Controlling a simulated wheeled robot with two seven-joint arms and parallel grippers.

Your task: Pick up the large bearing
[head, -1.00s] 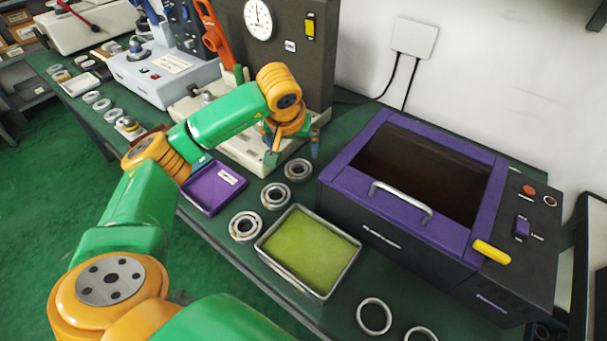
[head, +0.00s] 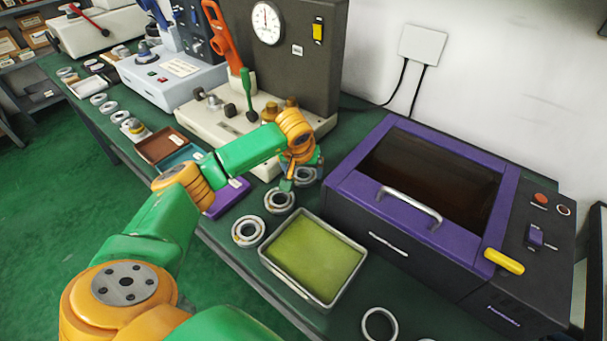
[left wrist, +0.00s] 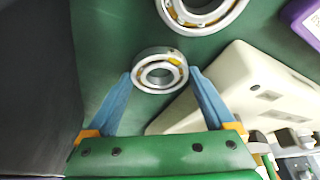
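Three metal bearings lie in a row on the green bench: one (head: 308,182) by the purple-framed machine, a middle one (head: 279,208), and one (head: 247,241) left of the yellow-green tray. My left gripper (head: 300,176) is above the first, partly hiding it. In the left wrist view its blue fingers (left wrist: 158,80) are spread, with a bearing (left wrist: 158,86) between the tips and no visible grip on it. A second bearing (left wrist: 203,22), cut by the top edge, looks larger. I cannot tell for certain which is the large one. My right gripper is not in view.
The metal tray with a yellow-green inside (head: 314,258) stands in front of the bearings. The purple-framed machine (head: 350,183) is close on the right. A pale machine base (head: 205,118) stands behind. A thin ring (head: 366,325) lies near the front edge.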

